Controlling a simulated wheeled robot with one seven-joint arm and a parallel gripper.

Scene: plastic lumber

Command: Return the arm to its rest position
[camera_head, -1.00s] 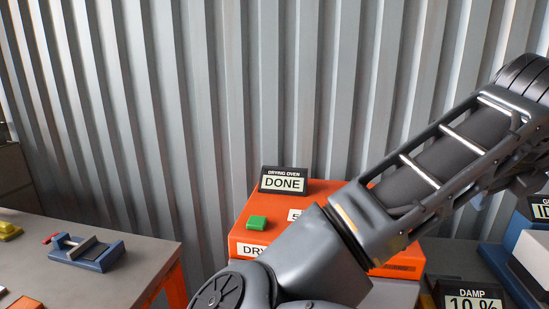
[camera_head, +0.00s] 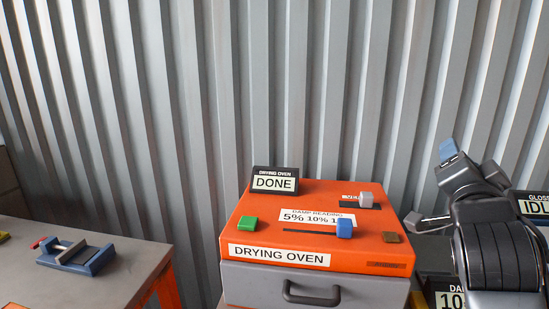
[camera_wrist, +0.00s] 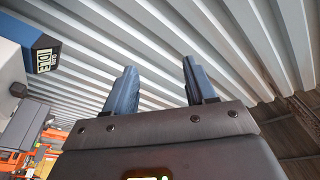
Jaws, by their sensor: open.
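My gripper (camera_wrist: 157,88) shows in the wrist view with its two blue fingers apart and nothing between them. It points up at the corrugated wall. In the head view my arm is folded at the right edge, and one blue fingertip (camera_head: 448,149) shows above it. The arm is to the right of the orange drying oven (camera_head: 390,245) and apart from it. Part of the arm is cut off by the frame's lower right.
The oven has a "DONE" sign (camera_head: 274,181), a green button (camera_head: 247,225), a blue slider (camera_head: 344,228) and a grey drawer handle (camera_head: 311,296). A blue vise (camera_head: 76,256) stands on the left table (camera_head: 130,280). An "IDLE" gloss display (camera_wrist: 42,54) and a damp display (camera_head: 449,300) stand at the right.

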